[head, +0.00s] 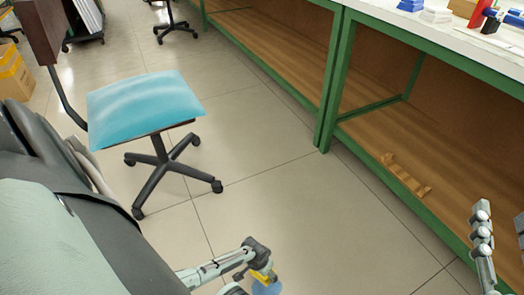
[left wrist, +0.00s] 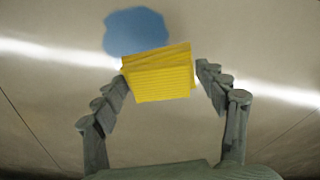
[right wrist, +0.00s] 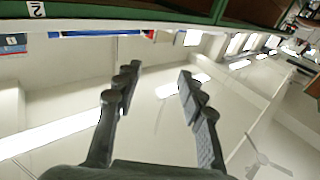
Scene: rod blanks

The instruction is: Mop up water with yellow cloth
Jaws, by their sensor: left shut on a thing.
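A folded, ribbed yellow cloth (left wrist: 160,78) is between the fingers of my left gripper (left wrist: 163,74). The gripper is shut on it. The cloth also shows as a small yellow patch in the head view (head: 265,273), low in the picture. A flat blue patch of water (left wrist: 136,32) lies on the floor just beyond the cloth, partly covered by it in the left wrist view. Its edge shows at the bottom of the head view (head: 267,287). I cannot tell whether the cloth touches the water. My right gripper (right wrist: 157,76) is open and empty, its fingers apart.
A swivel chair with a light blue seat (head: 145,103) stands on the tiled floor at the left. A green-framed workbench (head: 335,80) runs along the right, with a small wooden piece (head: 405,176) on its lower shelf. The floor between chair and bench is clear.

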